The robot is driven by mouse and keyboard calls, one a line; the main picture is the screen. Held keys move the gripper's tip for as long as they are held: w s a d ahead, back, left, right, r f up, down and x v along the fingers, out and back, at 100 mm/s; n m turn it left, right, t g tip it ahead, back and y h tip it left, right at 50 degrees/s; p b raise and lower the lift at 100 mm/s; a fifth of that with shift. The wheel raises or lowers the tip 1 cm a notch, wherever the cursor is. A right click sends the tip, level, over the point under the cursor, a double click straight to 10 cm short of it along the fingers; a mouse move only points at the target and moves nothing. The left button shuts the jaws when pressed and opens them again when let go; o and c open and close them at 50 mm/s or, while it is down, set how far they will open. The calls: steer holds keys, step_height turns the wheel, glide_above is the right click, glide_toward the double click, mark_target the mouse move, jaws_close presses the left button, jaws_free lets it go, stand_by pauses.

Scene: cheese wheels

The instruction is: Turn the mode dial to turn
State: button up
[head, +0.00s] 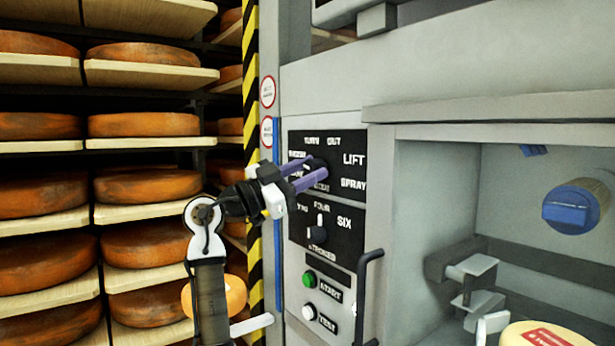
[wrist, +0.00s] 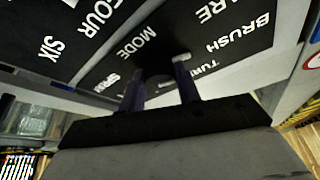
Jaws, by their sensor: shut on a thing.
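The mode dial (wrist: 157,72) is a dark knob on the upper black label plate (head: 335,141) of the grey machine. The word MODE shows just beside the dial there. I cannot tell which label the dial points to.
A second dial (head: 318,232) sits just below, with FOUR and SIX. Under it are a green START button (head: 309,279) and a white TEST button (head: 308,312). A black handle (head: 364,300) juts out at right, beside an open bay. Cheese racks (head: 150,142) stand at left.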

steer(key=m+g, duration=0.1)
steer(key=m, duration=0.1)
steer(key=m+g+p, duration=0.1)
steer(key=m, duration=0.2)
steer(key=m+g+p, duration=0.1)
steer(key=m+g, duration=0.1)
steer(key=m, duration=0.1)
steer(key=shift+r, duration=0.25)
steer(key=shift+w+a+m+g+y+p, duration=0.1)
steer(key=shift+m+g+y+p, duration=0.3)
steer(key=shift+m, duration=0.7)
steer(key=shift+m+g+y+p, duration=0.1)
steer(key=shift+m+y+p, duration=0.2)
steer(key=shift+m+p, duration=0.55)
steer(key=shift+f+m, duration=0.1)
steer(key=shift+m, duration=0.35)
steer(key=o, duration=1)
steer(key=shift+c, duration=0.2)
steer(key=b+v, duration=0.3)
steer(key=v, duration=1.1)
